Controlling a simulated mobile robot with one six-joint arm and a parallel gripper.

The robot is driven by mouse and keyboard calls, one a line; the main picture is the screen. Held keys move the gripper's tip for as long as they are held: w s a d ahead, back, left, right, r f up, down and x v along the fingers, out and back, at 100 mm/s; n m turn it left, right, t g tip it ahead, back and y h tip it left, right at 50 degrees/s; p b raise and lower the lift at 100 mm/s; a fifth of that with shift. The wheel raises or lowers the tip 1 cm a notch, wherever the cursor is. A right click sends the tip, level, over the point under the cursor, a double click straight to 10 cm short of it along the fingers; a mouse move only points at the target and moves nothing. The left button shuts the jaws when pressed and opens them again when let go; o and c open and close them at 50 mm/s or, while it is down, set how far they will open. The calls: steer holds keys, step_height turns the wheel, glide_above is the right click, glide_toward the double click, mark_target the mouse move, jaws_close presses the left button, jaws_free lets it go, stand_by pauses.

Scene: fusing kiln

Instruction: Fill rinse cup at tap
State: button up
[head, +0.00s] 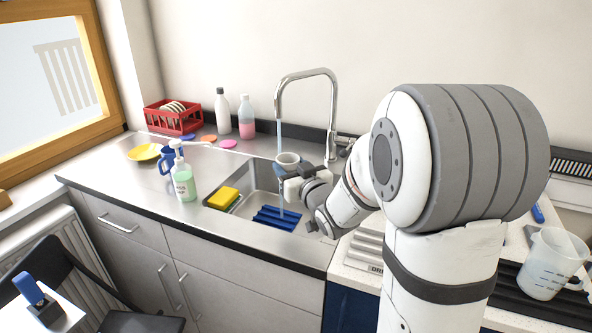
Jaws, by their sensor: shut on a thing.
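In the head view my gripper (304,178) is shut on a small whitish cup (287,159), the likely rinse cup, and holds it upright over the sink (258,187). The chrome tap (307,73) arches above it. A bluish stream of water (280,137) runs from the spout down to the cup, and a thinner stream shows below the cup toward the basin. The water level inside the cup is too small to tell. My forearm hides part of the tap's base area.
A soap bottle (183,176), a blue mug (167,159) and a yellow bowl (144,152) stand on the left counter. A red dish rack (172,118) is behind. A clear measuring jug (551,264) is at right.

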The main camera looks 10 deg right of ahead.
mark_target(289, 159)
steer(key=shift+d+p+x, duration=0.25)
steer(key=shift+p+x, duration=0.15)
steer(key=shift+x, duration=0.75)
steer(key=shift+d+p+x, duration=0.25)
steer(key=shift+p+x, duration=0.1)
steer(key=shift+x, duration=0.85)
steer(key=shift+w+d, duration=0.1)
steer(key=w+b, duration=0.1)
steer(key=w, duration=0.9)
steer(key=shift+d, duration=0.15)
stand_by(2.8)
steer(key=a+b+v, duration=0.1)
steer(key=v, duration=0.3)
steer(key=b+v, duration=0.2)
steer(key=v, duration=0.2)
steer(key=a+b+v, duration=0.1)
steer(key=v, duration=0.2)
steer(key=shift+s+a+b, duration=0.4)
steer(key=shift+s, duration=0.3)
